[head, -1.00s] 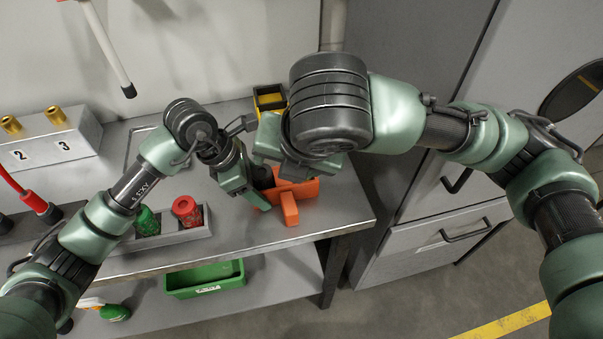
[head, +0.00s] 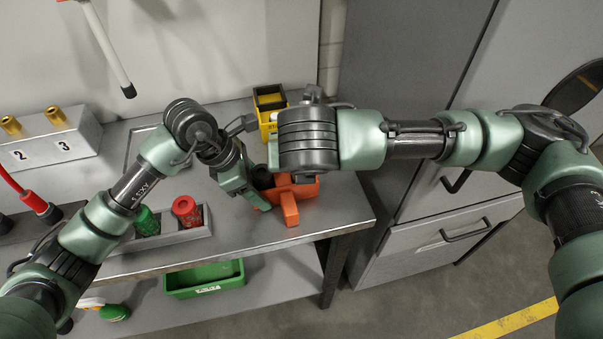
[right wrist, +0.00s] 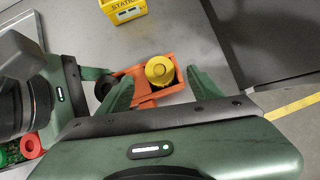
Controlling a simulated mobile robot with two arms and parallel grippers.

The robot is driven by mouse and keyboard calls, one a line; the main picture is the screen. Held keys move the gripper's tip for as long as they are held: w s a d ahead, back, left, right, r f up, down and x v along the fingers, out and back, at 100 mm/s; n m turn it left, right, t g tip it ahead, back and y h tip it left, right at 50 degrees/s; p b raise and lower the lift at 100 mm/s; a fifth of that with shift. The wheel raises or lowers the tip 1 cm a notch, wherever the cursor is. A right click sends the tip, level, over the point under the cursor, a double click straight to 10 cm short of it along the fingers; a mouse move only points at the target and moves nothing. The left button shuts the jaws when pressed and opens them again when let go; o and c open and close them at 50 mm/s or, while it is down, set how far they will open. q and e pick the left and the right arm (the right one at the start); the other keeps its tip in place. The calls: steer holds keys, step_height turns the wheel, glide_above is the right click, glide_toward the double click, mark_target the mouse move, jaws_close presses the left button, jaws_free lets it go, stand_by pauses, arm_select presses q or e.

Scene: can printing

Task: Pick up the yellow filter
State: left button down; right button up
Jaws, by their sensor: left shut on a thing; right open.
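The yellow filter (right wrist: 160,71) is a round yellow cap seated in the right part of an orange holder (right wrist: 177,90) in the right wrist view. My right gripper (right wrist: 161,78) is open, with one finger on each side of the filter; contact is not clear. In the head view the filter is hidden behind my right wrist. The orange holder (head: 290,207) lies near the bench's right front edge. My left gripper (head: 250,193) is shut on its left side. A black ring (head: 262,177) sits in the holder's left part.
A yellow bin (head: 268,108) stands behind the holder. A grey tray (head: 172,237) with red (head: 186,210) and green (head: 147,221) cylinders is to the left. Grey cabinets (head: 425,235) stand right of the bench. A green bin (head: 205,280) is on the lower shelf.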

steer(key=x, duration=0.3)
steer(key=shift+f, duration=0.15)
jaws_close()
arm_select(q)
steer(key=shift+c, duration=1.9)
jaws_free()
arm_select(e)
step_height(320, 180, up, 10)
arm_select(q)
steer(key=shift+r, duration=0.1)
